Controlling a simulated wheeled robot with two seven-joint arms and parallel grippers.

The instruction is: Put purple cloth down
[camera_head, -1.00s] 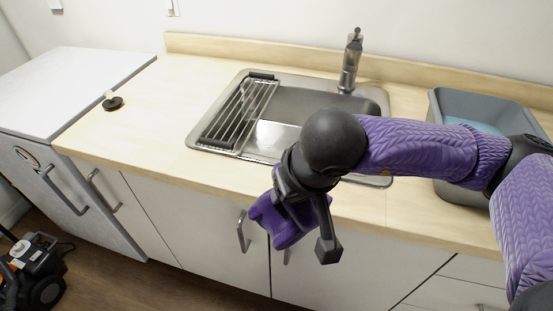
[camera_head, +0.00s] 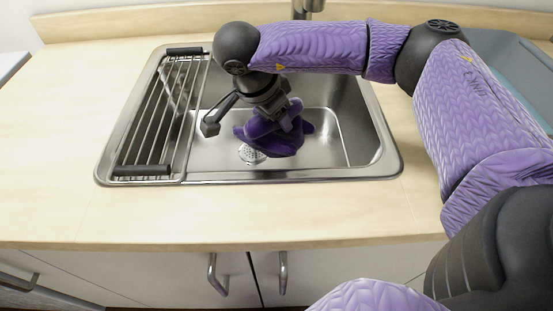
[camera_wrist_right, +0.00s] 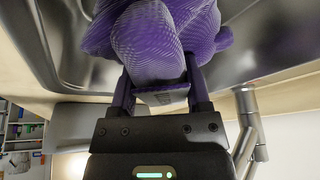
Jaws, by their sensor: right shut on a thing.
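The purple cloth (camera_head: 272,135) is bunched up and hangs over the sink basin (camera_head: 335,125), a little above the drain. It also fills the upper middle of the right wrist view (camera_wrist_right: 150,38). My right gripper (camera_head: 285,112) points down into the sink and is shut on the cloth. In the right wrist view its two fingers (camera_wrist_right: 158,85) grip the cloth from both sides. Whether the cloth's lowest part touches the basin floor I cannot tell. My left gripper is not in view.
A metal drying rack (camera_head: 158,115) covers the left part of the sink. The faucet (camera_head: 308,8) stands behind the basin. A grey tub (camera_head: 510,75) is on the counter at the right, partly behind my arm. The counter (camera_head: 70,130) left of the sink is clear.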

